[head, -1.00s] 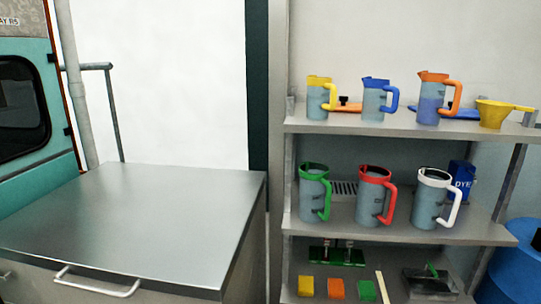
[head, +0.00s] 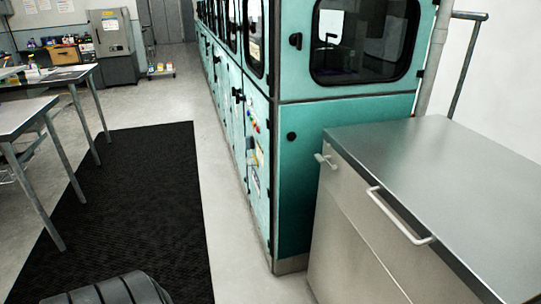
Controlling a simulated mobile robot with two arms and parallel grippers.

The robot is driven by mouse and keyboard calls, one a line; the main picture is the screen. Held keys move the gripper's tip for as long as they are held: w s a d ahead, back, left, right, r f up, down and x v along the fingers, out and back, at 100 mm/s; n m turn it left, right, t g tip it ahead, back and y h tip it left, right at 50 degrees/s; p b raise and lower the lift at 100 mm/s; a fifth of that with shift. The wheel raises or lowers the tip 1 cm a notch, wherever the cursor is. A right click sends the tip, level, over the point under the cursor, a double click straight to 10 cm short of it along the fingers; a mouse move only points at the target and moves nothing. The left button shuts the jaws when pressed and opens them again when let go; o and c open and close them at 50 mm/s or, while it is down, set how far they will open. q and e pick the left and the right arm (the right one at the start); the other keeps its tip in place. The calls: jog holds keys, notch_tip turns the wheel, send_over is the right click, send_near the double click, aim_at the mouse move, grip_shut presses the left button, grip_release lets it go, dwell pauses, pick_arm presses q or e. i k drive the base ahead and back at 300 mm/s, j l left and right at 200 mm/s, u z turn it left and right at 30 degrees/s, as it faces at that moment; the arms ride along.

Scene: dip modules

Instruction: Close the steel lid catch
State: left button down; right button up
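A steel chest (head: 455,170) with a flat brushed lid stands at the right. A pale bar handle (head: 400,217) is on its front edge. A small pale metal fitting (head: 325,160) juts from the front near the left corner, just under the lid edge. It looks like the catch, but I cannot tell whether it is open or closed. The lid looks flat and down. Neither of my grippers is in view.
A teal machine row (head: 300,190) with dark windows and knobs stands left of the chest. A black mat (head: 140,200) lies on the open floor. Tables (head: 25,115) stand at the left, and a grey cabinet (head: 113,47) is at the back.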

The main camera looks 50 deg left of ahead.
aim_at(320, 160)
jog(key=u, duration=1.15)
jog(key=k, duration=0.05)
